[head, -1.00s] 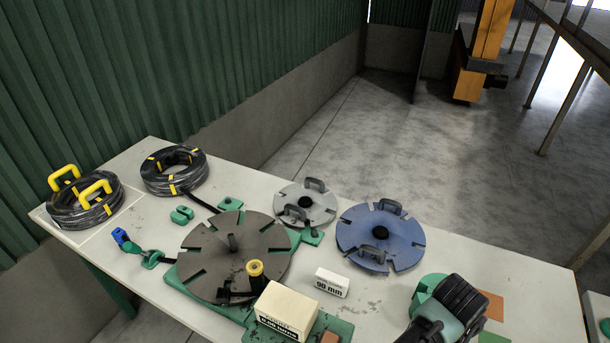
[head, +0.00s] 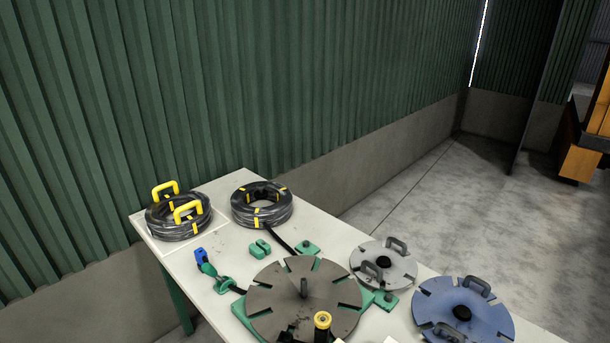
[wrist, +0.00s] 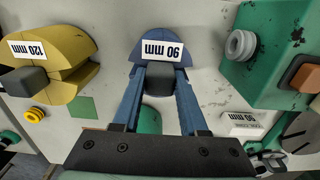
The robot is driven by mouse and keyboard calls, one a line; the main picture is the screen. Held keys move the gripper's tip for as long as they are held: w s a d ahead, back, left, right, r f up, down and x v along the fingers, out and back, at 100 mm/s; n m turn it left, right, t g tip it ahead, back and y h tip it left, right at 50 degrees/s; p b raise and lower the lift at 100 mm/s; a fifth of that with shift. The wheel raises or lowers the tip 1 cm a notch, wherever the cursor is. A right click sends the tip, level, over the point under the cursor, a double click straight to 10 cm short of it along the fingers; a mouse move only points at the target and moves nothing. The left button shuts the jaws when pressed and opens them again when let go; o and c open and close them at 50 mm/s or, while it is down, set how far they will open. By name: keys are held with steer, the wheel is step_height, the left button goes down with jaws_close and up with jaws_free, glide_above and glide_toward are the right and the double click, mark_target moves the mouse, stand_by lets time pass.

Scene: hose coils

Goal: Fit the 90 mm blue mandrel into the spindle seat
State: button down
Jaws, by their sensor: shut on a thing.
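In the wrist view, the blue mandrel (wrist: 165,50) carries a white "90 mm" label, facing the camera. My gripper (wrist: 161,75) is shut on it, with both fingers reaching its near side. Whether it touches the table cannot be told. The mandrel and gripper are outside the head view. Part of the disc is cut off at the bottom edge.
A yellow "120 mm" mandrel (wrist: 68,52) stands left of the blue one. A green box (wrist: 262,50) is close on the right. The head view shows two hose coils (head: 262,207), a grey disc (head: 372,265) and a blue slotted disc (head: 440,308) on the white table.

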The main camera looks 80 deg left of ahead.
steer(key=c, duration=1)
jaws_free()
jaws_close()
steer(key=shift+w+r+p, duration=0.1)
steer(key=shift+r+p, duration=0.35)
steer(key=shift+r, duration=0.05)
steer(key=shift+r+p, duration=2.7)
steer(key=shift+p, duration=0.05)
step_height(320, 180, up, 6)
steer(key=p, duration=0.6)
steer(key=shift+r+p, duration=0.15)
steer(key=shift+p, duration=0.2)
